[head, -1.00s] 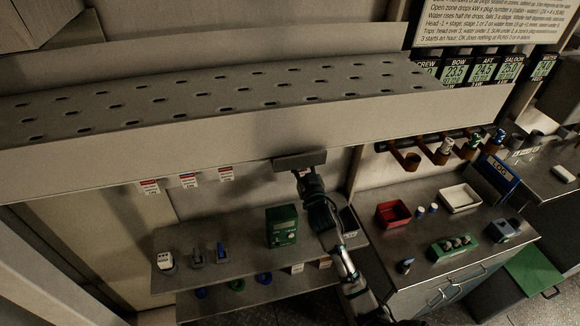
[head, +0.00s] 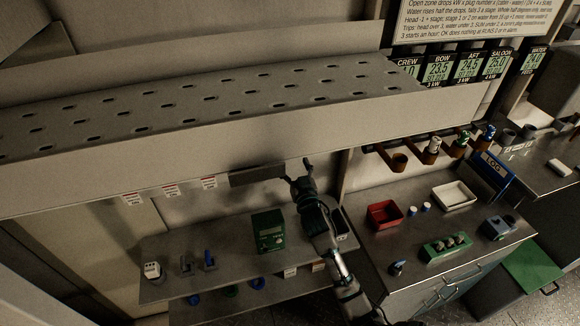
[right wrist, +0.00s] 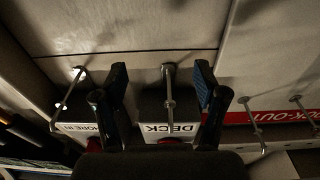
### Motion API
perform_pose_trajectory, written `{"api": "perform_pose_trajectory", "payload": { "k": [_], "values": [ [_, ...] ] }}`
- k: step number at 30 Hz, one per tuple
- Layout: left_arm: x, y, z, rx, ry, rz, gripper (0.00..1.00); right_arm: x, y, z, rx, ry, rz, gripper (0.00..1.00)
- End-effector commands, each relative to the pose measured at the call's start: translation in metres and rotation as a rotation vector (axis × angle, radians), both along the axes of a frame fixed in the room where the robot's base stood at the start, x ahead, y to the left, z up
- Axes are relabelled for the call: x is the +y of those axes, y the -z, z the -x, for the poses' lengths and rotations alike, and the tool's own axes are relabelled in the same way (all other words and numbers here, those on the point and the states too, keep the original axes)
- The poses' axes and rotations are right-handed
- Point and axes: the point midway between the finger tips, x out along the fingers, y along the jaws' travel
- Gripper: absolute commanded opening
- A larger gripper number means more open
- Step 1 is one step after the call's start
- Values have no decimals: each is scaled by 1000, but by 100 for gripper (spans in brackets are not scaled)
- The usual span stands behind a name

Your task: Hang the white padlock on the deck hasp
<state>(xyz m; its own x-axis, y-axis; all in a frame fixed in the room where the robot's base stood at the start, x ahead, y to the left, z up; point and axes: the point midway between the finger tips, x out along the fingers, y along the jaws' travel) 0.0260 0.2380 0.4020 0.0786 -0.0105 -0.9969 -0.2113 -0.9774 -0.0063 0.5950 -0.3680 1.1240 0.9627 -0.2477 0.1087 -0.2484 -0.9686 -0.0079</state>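My right gripper (head: 296,172) is raised under the lower edge of the perforated shelf, with its fingers apart. In the right wrist view its two blue-padded fingers (right wrist: 162,92) stand on either side of a metal hasp rod (right wrist: 169,88) in front of a label reading DECK (right wrist: 165,129). No padlock shows between the fingers. A small white object (head: 152,270), possibly the white padlock, stands at the left end of the lower metal shelf; it is too small to be sure. My left gripper is not in view.
More rods flank the deck one, including one by another label (right wrist: 68,98). The perforated shelf (head: 200,150) overhangs the area. A green box (head: 268,231) and small grey and blue items (head: 209,260) stand below. A red tray (head: 383,214) is on the right counter.

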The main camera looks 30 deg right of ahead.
Motion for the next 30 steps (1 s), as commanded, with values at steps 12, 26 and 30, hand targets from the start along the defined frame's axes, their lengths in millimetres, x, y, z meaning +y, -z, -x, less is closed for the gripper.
{"api": "perform_pose_trajectory", "payload": {
  "k": [12,26,30],
  "values": [
    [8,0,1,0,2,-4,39,15,3,22,3,-5,4,72],
    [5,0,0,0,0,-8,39,22,17,108,4,-1,-6,72],
    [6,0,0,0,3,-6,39,25,16,115,3,0,-4,72]
  ]
}}
